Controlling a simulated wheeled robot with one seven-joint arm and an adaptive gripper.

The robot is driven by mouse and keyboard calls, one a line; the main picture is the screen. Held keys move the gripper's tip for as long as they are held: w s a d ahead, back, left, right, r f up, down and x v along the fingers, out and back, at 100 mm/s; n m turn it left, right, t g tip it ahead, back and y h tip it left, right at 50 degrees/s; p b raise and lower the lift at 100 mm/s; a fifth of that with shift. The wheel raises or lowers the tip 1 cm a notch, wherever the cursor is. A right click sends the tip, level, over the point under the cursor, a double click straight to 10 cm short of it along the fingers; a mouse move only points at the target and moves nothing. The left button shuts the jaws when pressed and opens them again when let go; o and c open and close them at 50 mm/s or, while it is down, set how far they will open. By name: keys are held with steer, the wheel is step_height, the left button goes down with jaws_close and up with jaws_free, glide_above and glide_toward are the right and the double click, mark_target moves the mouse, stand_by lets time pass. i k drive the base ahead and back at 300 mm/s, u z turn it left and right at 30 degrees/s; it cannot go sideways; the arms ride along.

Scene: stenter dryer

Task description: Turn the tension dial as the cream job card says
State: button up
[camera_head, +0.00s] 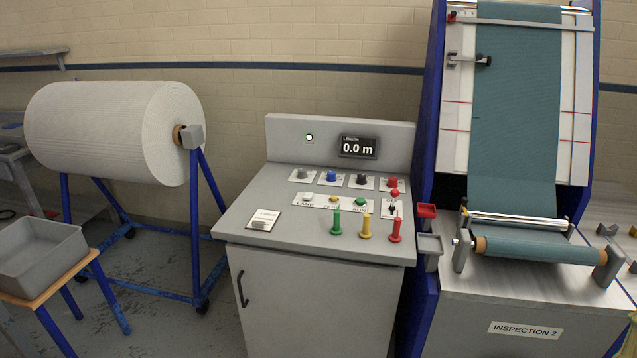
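The grey console (250,205) stands in the middle, with a row of knobs on its sloped top: grey (302,174), blue (331,177), black (361,180) and red (392,184). Each knob sits on a small pale label plate. The labels are too small to read, so I cannot tell which one is the tension dial. My gripper is not in view.
Lamp buttons and upright green (336,222), yellow (366,224) and red (395,231) handles stand in front of the knobs. A display (358,147) reads 0.0 m. A fabric roll (95,130) stands left, the inspection frame (433,130) right. Floor shows between roll stand and console.

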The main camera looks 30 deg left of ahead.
mark_target(332, 175)
steer(key=k, duration=0.2)
steer(key=u, duration=0.9)
